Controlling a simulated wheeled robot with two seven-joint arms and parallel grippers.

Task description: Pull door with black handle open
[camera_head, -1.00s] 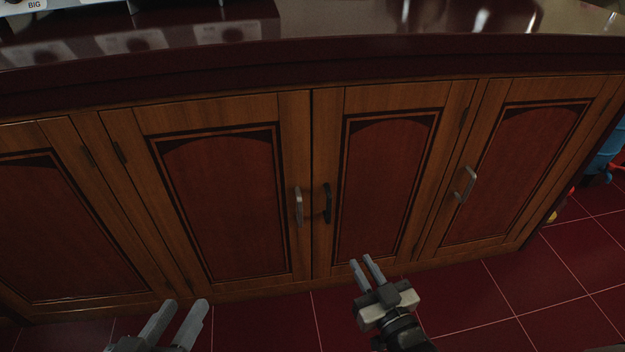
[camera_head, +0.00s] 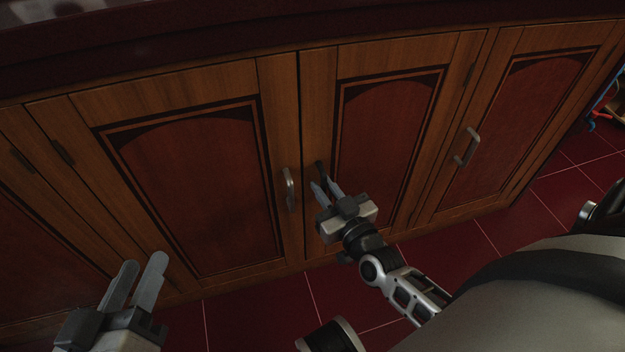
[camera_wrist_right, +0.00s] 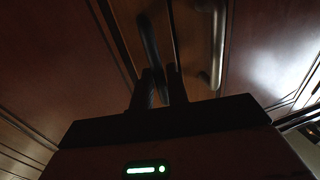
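The door with the black handle (camera_head: 387,130) is a wooden cabinet door with a red panel, and it is shut. Its black handle (camera_head: 319,167) is upright near the door's left edge, its lower part hidden by my right gripper. My right gripper (camera_head: 325,188) is open, with its fingertips at the handle. In the right wrist view the black handle (camera_wrist_right: 149,42) runs down toward the gap between the fingers (camera_wrist_right: 160,82); I cannot tell whether it is between them. My left gripper (camera_head: 145,262) is open and empty, low at the left, in front of the neighbouring door.
A silver handle (camera_head: 289,189) on the left neighbouring door is close beside the black one; it also shows in the wrist view (camera_wrist_right: 217,45). Another silver handle (camera_head: 467,147) is on the right door. A dark countertop (camera_head: 200,28) overhangs above. Red floor tiles (camera_head: 255,312) lie below.

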